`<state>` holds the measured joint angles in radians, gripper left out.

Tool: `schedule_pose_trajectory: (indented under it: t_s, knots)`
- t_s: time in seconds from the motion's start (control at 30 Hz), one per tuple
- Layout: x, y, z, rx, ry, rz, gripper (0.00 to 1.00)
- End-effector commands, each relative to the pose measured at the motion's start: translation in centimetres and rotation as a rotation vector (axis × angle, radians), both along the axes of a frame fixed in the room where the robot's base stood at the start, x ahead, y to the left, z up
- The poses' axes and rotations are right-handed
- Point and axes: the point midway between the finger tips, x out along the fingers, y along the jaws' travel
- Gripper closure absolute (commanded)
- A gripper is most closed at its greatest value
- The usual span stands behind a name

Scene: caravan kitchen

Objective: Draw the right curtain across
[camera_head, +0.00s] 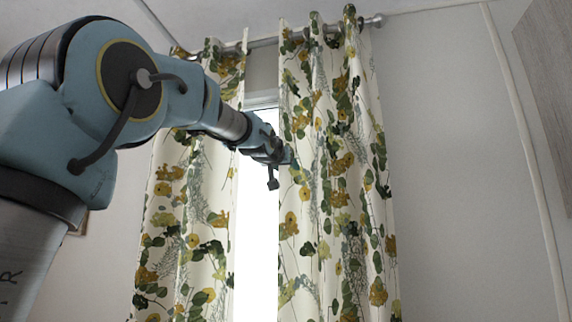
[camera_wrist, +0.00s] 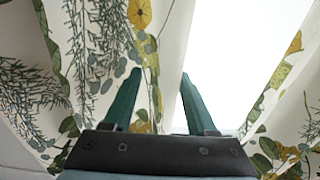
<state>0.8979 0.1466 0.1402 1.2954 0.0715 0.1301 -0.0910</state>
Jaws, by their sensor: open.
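The right curtain (camera_head: 335,200), white with yellow and green flowers, hangs in folds from the rod, right of the bright window gap. My gripper (camera_head: 290,162) is at its left edge, at upper-middle height. In the wrist view, my open gripper (camera_wrist: 158,78) has one green finger over patterned cloth and the other near the bright gap. The right curtain's edge (camera_wrist: 168,60) shows between the fingers; I cannot tell whether they touch it. The left curtain (camera_head: 190,230) hangs apart, across the gap, and partly behind my arm.
The metal curtain rod (camera_head: 376,20) runs along the top, with a finial at its right end. The bright window (camera_head: 256,220) shows between the curtains. Plain wall (camera_head: 450,150) lies to the right, with a wooden panel (camera_head: 548,80) at the far right.

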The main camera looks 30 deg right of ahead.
Motion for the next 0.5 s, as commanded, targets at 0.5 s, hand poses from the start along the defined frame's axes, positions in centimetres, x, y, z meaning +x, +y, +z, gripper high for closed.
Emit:
schedule_pose_trajectory:
  t_s: [0.5]
  knots:
    - [-0.02, 0.01, -0.06, 0.001, 0.001, 0.0, 0.8]
